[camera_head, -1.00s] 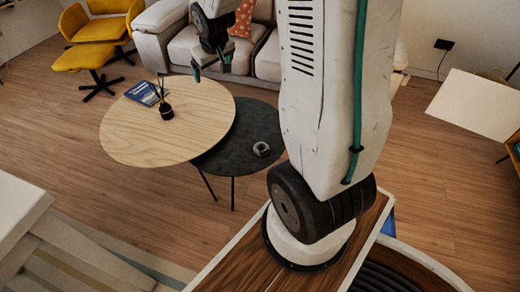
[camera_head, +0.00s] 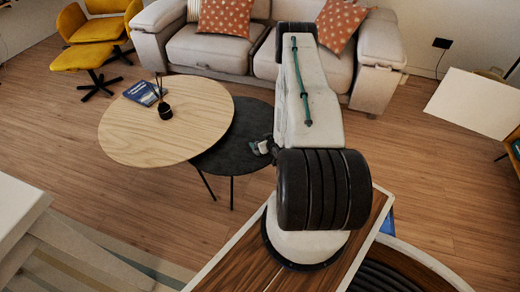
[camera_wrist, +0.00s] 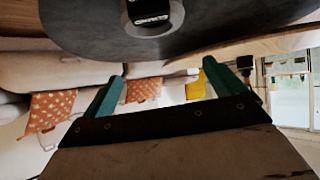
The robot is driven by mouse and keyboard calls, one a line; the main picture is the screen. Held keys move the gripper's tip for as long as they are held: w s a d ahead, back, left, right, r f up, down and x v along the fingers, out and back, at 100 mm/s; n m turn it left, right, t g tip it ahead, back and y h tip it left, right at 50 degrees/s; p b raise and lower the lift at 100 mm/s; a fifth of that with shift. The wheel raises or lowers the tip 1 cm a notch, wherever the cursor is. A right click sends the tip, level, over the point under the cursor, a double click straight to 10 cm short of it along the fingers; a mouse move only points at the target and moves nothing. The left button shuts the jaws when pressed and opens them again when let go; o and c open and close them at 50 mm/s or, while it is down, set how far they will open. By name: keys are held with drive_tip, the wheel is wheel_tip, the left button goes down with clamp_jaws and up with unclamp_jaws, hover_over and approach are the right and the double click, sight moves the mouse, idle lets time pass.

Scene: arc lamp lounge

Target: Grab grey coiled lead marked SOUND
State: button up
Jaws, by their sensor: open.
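The grey coiled lead (camera_wrist: 152,31) lies on the dark round table (camera_wrist: 95,35), at the top edge of the wrist view and partly cut off. A dark piece with a small pale label sits across its middle; the lettering is too small to read. My gripper (camera_wrist: 163,82) is open and empty, its two teal fingers apart from the coil. In the head view, my arm reaches over the right side of the dark table (camera_head: 228,150), and its end largely hides the coil.
A taller round wooden table (camera_head: 165,125) overlaps the dark one on the left, carrying a blue book (camera_head: 143,93) and a black reed diffuser (camera_head: 165,110). A grey sofa (camera_head: 210,50) stands behind. Yellow chair and footstool (camera_head: 82,57) are at far left.

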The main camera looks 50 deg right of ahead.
drive_tip(key=shift+m+t, duration=0.3)
drive_tip(key=shift+t, duration=0.1)
drive_tip(key=s+f, duration=0.2)
drive_tip(key=s+a+f, duration=0.1)
drive_tip(key=f, duration=0.1)
drive_tip(key=shift+s+a+f, duration=0.2)
drive_tip(key=shift+s+f, duration=0.15)
drive_tip(key=shift+w+f, duration=0.15)
drive_tip(key=shift+f, duration=0.05)
drive_tip(key=shift+h, duration=0.3)
drive_tip(key=x, duration=0.7)
drive_tip(key=shift+w+r, duration=0.25)
drive_tip(key=c, duration=1.2)
